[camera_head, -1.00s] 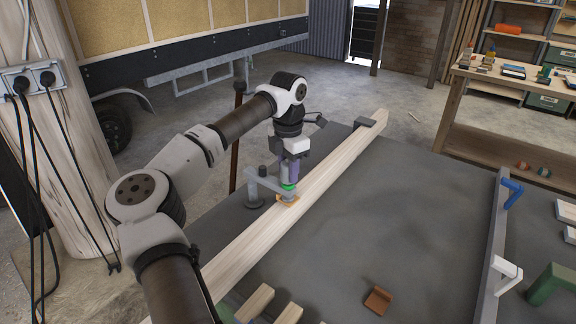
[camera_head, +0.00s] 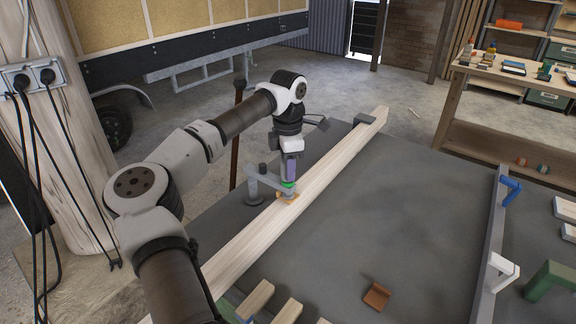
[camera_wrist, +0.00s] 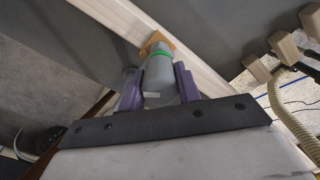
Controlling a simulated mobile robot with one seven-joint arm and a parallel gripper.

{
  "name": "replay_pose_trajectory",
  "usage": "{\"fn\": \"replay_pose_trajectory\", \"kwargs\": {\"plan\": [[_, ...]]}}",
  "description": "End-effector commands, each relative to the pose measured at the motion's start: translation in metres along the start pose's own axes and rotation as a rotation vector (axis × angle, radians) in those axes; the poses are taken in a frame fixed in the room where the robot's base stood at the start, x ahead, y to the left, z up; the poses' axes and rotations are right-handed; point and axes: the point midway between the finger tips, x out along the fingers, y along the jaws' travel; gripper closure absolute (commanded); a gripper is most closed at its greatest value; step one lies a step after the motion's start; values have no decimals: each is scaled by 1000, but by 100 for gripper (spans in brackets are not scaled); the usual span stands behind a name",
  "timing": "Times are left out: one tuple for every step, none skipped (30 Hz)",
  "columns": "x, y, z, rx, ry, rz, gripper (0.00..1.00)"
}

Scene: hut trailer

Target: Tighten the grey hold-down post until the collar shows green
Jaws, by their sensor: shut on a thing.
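The grey hold-down post (camera_wrist: 159,78) stands between the two purple fingers of my gripper (camera_wrist: 158,86) in the wrist view. My gripper is shut on it. A green collar (camera_wrist: 160,54) shows at the post's lower end; it also shows green in the head view (camera_head: 288,184). Below it a small orange-brown pad (camera_head: 289,197) lies on a long pale timber (camera_head: 330,162). A grey clamp arm (camera_head: 265,182) runs from the post to a grey stand (camera_head: 253,188) on the left. My gripper (camera_head: 289,178) comes down from above and hides most of the post.
The timber crosses the dark bench top (camera_head: 360,220) diagonally, with a grey block (camera_head: 365,119) near its far end. A brown block (camera_head: 376,295) lies in the open middle. A grey rail (camera_head: 489,250) with blue and white clamps stands at the right. Pale wood pieces lie at the front.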

Motion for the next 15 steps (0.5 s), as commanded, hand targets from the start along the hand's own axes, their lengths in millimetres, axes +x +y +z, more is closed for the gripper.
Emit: {"fn": "replay_pose_trajectory", "kwargs": {"plan": [[-2,1,1,0,-5,6,89],[-2,1,1,0,-5,6,89],[-2,1,1,0,-5,6,89],[-2,1,1,0,-6,6,89],[-2,1,1,0,-6,6,63],[-2,1,1,0,-5,5,58],[-2,1,1,-1,-5,5,54],[-2,1,1,-1,-4,4,50],[-2,1,1,-1,-4,4,45],[-2,0,1,-1,-4,3,45],[-1,0,1,-1,-3,3,45],[-1,0,1,-1,-3,3,45],[-1,0,1,-1,-3,2,45],[-1,0,1,-1,-2,2,45],[-1,0,1,-1,-2,2,45]]}}
